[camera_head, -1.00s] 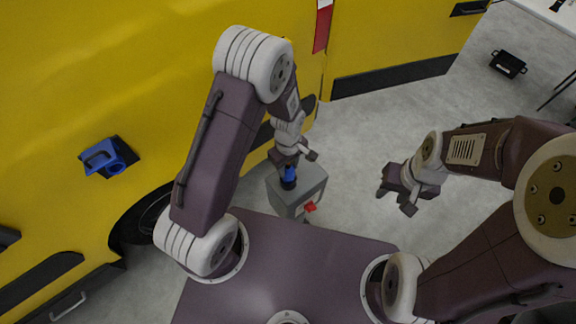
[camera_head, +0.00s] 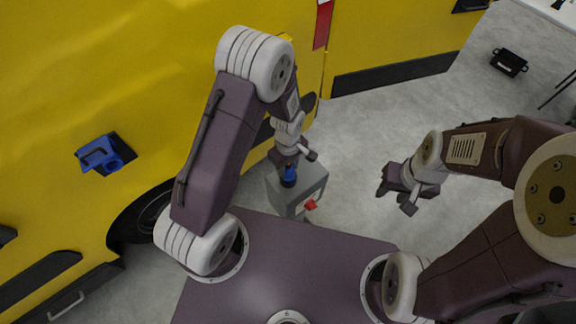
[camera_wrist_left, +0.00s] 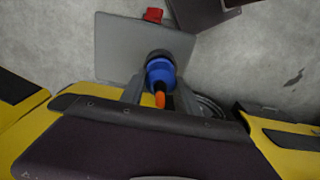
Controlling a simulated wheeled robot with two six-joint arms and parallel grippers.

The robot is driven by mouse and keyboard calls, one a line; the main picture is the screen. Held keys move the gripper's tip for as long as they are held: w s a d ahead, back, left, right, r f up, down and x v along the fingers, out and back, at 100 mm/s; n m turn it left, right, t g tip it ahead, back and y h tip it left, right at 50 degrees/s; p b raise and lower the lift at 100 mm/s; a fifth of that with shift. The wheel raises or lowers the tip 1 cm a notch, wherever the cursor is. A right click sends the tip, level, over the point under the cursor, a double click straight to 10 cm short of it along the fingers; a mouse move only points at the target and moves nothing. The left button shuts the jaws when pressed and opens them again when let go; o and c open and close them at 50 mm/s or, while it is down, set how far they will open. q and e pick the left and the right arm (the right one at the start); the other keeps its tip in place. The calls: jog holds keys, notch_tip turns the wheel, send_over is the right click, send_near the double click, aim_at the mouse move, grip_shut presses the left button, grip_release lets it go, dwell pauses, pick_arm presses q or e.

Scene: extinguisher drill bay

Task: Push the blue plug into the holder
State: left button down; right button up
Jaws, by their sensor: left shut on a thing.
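The blue plug (camera_head: 289,174) is at the top of a grey box (camera_head: 313,184), with a dark ring at its lower end. In the left wrist view the plug (camera_wrist_left: 160,74) is a blue cylinder with an orange tip, between the fingers. My left gripper (camera_head: 293,160) is shut on it. I cannot tell whether the plug sits in the box or just above it. A blue socket-like fitting (camera_head: 98,154) with a flap and a round opening is on the yellow vehicle; I cannot tell which one is the holder. My right gripper (camera_head: 394,195) hangs empty over the floor, fingers apart.
The yellow vehicle (camera_head: 120,60) fills the left and back, close to my left arm. A red part (camera_head: 311,205) is on the grey box. Open grey floor (camera_head: 375,135) lies to the right. A black crate (camera_head: 509,62) stands far right.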

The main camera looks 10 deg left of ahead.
pick_arm(q)
jog(key=c, duration=0.8)
grip_release()
notch_tip(320, 180, up, 9)
jog(key=shift+b, duration=0.9)
